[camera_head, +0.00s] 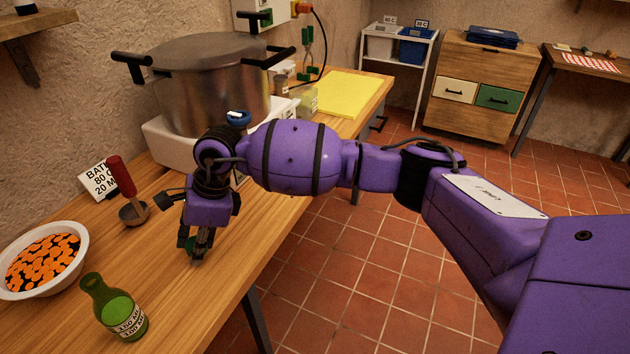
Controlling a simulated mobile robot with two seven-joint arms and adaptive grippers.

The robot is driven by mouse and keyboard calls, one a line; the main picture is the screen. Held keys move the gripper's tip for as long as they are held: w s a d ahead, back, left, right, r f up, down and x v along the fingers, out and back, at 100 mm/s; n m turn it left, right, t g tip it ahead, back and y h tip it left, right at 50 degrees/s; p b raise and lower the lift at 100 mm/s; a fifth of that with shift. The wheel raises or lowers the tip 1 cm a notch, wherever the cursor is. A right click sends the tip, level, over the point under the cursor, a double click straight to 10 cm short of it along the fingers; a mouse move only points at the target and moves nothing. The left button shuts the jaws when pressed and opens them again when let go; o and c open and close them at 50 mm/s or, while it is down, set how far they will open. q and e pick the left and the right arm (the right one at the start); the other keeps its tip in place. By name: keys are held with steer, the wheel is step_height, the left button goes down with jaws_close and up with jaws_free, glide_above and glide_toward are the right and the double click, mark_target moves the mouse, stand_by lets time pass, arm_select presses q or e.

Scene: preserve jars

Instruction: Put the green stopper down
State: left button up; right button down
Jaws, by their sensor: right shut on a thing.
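My right gripper (198,252) points down at the wooden counter, near its front edge. It is shut on the green stopper (190,244), of which only a small green part shows between and beside the dark fingers. The fingertips are at or just above the counter top; I cannot tell whether the stopper touches the wood. A green bottle (115,310) with a white label stands upright on the counter, in front and to the left of the gripper. My left gripper is out of view.
A white bowl of orange slices (84,266) stands at the left. A red-handled ladle (122,178) and a small sign (97,181) are behind it. A large steel pot (210,85) stands at the back. A yellow board (330,95) lies farther right. Counter (180,292) right of the bottle is clear.

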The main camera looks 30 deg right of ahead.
steer(key=shift+f, duration=0.3)
steer(key=c, duration=1.6)
jaws_free()
steer(key=shift+s, duration=0.1)
steer(key=shift+o, duration=1.2)
steer(key=shift+f, duration=0.1)
steer(key=v, duration=1.3)
steer(key=shift+a, duration=0.25)
